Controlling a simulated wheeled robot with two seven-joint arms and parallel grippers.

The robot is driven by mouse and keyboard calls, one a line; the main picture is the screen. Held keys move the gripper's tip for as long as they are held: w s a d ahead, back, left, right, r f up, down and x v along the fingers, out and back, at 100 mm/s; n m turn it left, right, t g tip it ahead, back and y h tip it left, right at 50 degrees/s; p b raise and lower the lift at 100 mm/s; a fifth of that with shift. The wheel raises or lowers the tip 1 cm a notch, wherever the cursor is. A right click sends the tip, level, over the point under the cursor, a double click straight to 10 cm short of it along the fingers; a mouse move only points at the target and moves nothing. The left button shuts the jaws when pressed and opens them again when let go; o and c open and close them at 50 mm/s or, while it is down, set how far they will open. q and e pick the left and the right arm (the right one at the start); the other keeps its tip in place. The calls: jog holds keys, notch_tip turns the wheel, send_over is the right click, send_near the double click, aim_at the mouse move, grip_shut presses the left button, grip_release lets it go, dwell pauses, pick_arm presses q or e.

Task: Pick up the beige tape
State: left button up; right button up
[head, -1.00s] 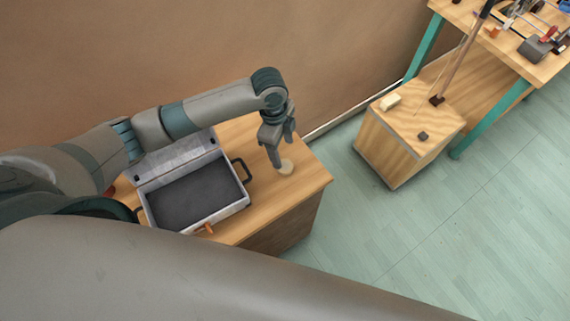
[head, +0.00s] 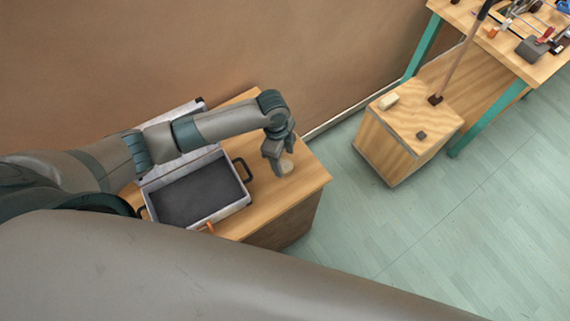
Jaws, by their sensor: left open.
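The beige tape (head: 287,168) is a small pale round thing on the wooden table, right of the open case. My left gripper (head: 281,170) is down at the tape with its jaws open. One finger hides part of the tape, and I cannot tell whether the fingers touch it. My right gripper is not in view.
An open grey case (head: 196,190) with a dark inside and handles lies on the wooden table (head: 298,190). An orange item (head: 211,227) is at its front. A wooden box (head: 393,150) with small blocks and a pole stands right. A cluttered workbench (head: 487,38) is beyond.

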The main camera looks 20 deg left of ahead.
aim_at(287, 165)
pick_arm(q)
jog(key=shift+d+f, duration=0.1)
jog(key=shift+f, duration=1.25)
jog(key=c, duration=1.1)
